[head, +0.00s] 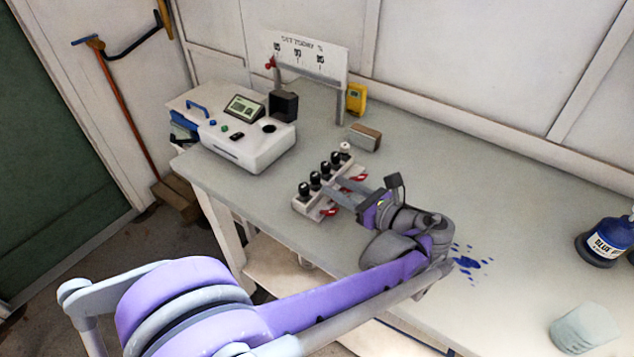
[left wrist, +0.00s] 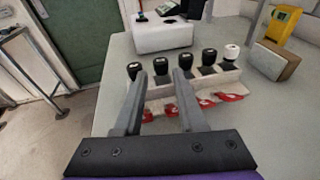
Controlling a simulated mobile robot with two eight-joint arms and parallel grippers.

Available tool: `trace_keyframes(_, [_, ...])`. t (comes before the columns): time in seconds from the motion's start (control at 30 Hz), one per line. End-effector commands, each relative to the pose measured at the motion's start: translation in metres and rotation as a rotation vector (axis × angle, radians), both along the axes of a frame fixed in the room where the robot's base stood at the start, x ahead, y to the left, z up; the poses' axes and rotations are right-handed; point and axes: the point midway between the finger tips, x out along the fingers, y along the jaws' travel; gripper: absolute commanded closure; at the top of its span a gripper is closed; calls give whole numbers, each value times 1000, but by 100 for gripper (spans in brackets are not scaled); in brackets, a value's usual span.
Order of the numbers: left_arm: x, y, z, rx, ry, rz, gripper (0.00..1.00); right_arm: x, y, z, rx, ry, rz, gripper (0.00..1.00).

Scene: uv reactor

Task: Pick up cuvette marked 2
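A pale rack (head: 312,205) on the bench holds a row of cuvettes with black caps and one with a white cap (head: 345,147) at the far end. Red tags (head: 329,211) lie along its front; I cannot read any number, so I cannot tell which cuvette is marked 2. My left gripper (head: 333,188) is at the rack's front side, its fingers apart and pointing at the row. In the left wrist view, the second black cap from the left (left wrist: 161,65) shows between the fingertips (left wrist: 160,75). Nothing is held. My right gripper is out of view.
A white instrument (head: 250,145) with a screen stands behind the rack, with a sign (head: 305,55) beyond. A small block (head: 365,137) and yellow device (head: 356,97) are near the back.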

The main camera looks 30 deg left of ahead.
Motion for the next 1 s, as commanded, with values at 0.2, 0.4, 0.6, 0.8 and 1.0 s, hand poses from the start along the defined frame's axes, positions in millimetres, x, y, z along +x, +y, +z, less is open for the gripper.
trace_keyframes(0.2, [4, 17, -4, -1, 0, 1, 60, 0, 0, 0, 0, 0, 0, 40])
trace_keyframes(0.4, [11, 46, -11, -1, -1, 3, 60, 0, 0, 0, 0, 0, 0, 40])
trace_keyframes(0.6, [16, 60, -14, -1, -2, 0, 60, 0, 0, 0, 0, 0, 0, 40])
trace_keyframes(0.8, [16, 59, -14, -3, -2, -1, 62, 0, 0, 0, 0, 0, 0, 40])
trace_keyframes(1.0, [16, 59, -14, -3, -2, -1, 98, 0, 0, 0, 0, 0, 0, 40])
